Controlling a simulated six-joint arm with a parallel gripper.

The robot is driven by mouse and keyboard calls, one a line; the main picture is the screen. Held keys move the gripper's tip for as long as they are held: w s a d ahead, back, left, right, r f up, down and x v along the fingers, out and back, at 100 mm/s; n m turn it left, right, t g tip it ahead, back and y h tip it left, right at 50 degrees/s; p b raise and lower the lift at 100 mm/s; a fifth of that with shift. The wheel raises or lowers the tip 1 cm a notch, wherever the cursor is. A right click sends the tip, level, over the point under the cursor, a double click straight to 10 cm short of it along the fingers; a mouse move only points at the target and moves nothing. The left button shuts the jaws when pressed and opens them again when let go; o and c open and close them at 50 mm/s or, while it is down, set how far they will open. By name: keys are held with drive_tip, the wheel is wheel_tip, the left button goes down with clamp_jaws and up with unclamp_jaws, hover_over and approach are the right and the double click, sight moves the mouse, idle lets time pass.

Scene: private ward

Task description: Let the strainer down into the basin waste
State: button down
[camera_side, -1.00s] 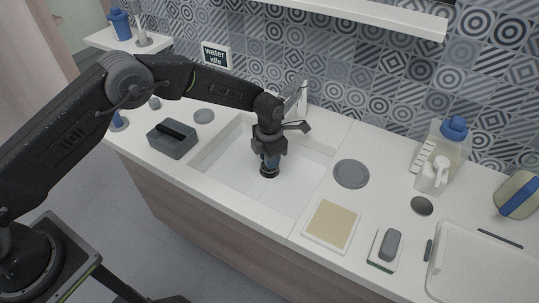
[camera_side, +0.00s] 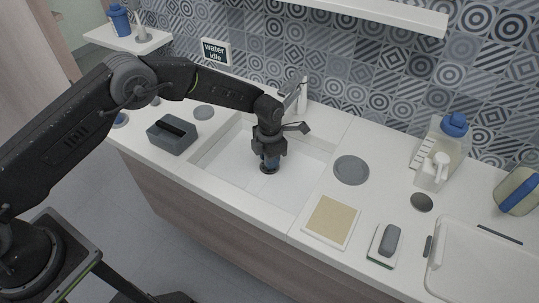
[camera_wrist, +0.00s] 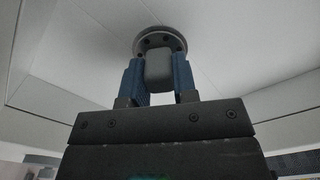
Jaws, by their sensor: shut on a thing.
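The strainer (camera_wrist: 147,41) is a grey round disc with small holes and a blocky grey knob (camera_wrist: 160,70). My gripper (camera_wrist: 160,82) is shut on the knob, one blue finger on each side. In the side view my gripper (camera_side: 268,158) points straight down inside the white basin (camera_side: 225,173), with the dark rim of the strainer (camera_side: 268,170) just under its fingertips at the basin floor. The basin waste is hidden beneath the strainer and gripper. I cannot tell whether the strainer is seated in it or slightly above it.
The tap (camera_side: 300,98) stands close behind my wrist at the basin's back edge. A dark grey caddy (camera_side: 172,135) is left of the basin. A grey disc (camera_side: 351,170), a tan-topped tile (camera_side: 332,221) and a grey block on a pad (camera_side: 389,240) lie to the right. The basin floor around is clear.

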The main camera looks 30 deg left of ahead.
drive_tip(key=c, duration=0.8)
unclamp_jaws()
drive_tip(key=shift+r, duration=0.1)
wheel_tip(320, 180, up, 18)
drive_tip(key=shift+f, duration=0.15)
drive_tip(key=s+a+r+m+t, duration=0.1)
drive_tip(key=s+a+r+m, duration=0.4)
drive_tip(key=s+r+m, duration=0.25)
drive_tip(key=s+a+r+m+t, duration=0.2)
drive_tip(key=s+a+r+m, duration=0.4)
drive_tip(key=r, duration=0.3)
drive_tip(key=s+a+m+t, duration=0.1)
drive_tip(key=s+m, duration=0.4)
drive_tip(key=s, duration=0.1)
drive_tip(key=s+a+f+m, duration=0.1)
drive_tip(key=s+m, duration=0.5)
drive_tip(key=s, duration=0.1)
drive_tip(key=s+a+f+m+t, duration=0.1)
drive_tip(key=s+a+m, duration=0.1)
drive_tip(key=s+m, duration=0.3)
drive_tip(key=shift+s+f+m+t, duration=0.1)
drive_tip(key=shift+s+m+t, duration=0.2)
drive_tip(key=shift+s, duration=0.5)
